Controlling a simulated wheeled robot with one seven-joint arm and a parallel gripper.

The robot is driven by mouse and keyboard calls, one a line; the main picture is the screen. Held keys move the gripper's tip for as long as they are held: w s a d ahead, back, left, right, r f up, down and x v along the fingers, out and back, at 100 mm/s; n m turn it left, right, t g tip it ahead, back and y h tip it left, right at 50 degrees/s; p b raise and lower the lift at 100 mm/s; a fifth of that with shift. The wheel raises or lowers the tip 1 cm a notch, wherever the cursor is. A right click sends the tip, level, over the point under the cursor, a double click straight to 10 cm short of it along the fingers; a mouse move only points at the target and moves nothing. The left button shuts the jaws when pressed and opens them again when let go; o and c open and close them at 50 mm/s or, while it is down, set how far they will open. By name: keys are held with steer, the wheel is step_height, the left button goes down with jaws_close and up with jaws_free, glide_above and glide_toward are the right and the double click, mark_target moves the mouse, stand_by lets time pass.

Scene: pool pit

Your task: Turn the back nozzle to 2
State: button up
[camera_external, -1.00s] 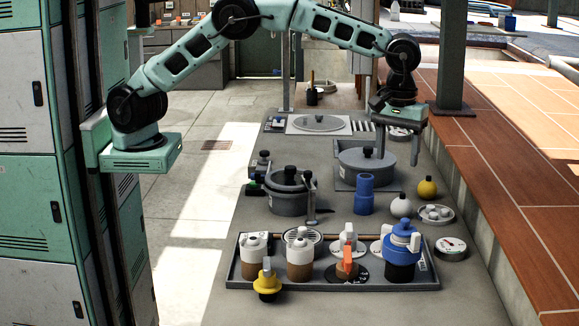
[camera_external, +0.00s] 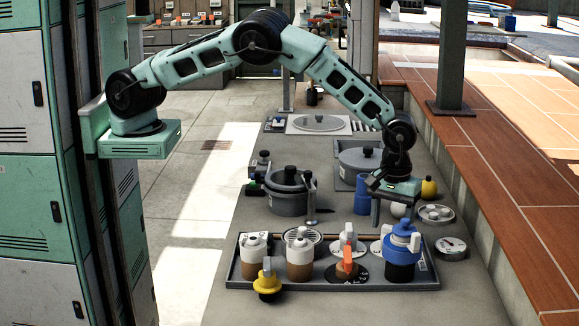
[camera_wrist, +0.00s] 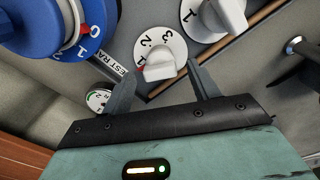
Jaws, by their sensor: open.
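In the wrist view, a white dial (camera_wrist: 160,45) with black numerals, 1, 2 and 3 among them, carries a white knob (camera_wrist: 160,72). A small red mark shows at the knob's left side; the number it points at is unclear. My gripper (camera_wrist: 162,75) is open and empty, with one finger on each side of the knob and gaps visible. I cannot tell whether the fingers are level with it. In the external view, my gripper (camera_external: 394,214) is just behind the blue nozzle (camera_external: 400,263), which partly hides the dial area at the tray's back right.
A blue cylinder (camera_external: 363,190), a yellow ball-shaped object (camera_external: 429,187) and grey pots (camera_external: 288,200) stand behind. A small gauge (camera_external: 450,246) lies right of the tray.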

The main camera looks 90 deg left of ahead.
steer(key=shift+f, duration=0.25)
steer(key=c, duration=1)
steer(key=shift+m, duration=0.3)
steer(key=m+b, duration=0.3)
steer(key=m, duration=0.2)
steer(key=m+b, duration=0.1)
steer(key=m, duration=0.5)
steer(key=shift+r, duration=0.1)
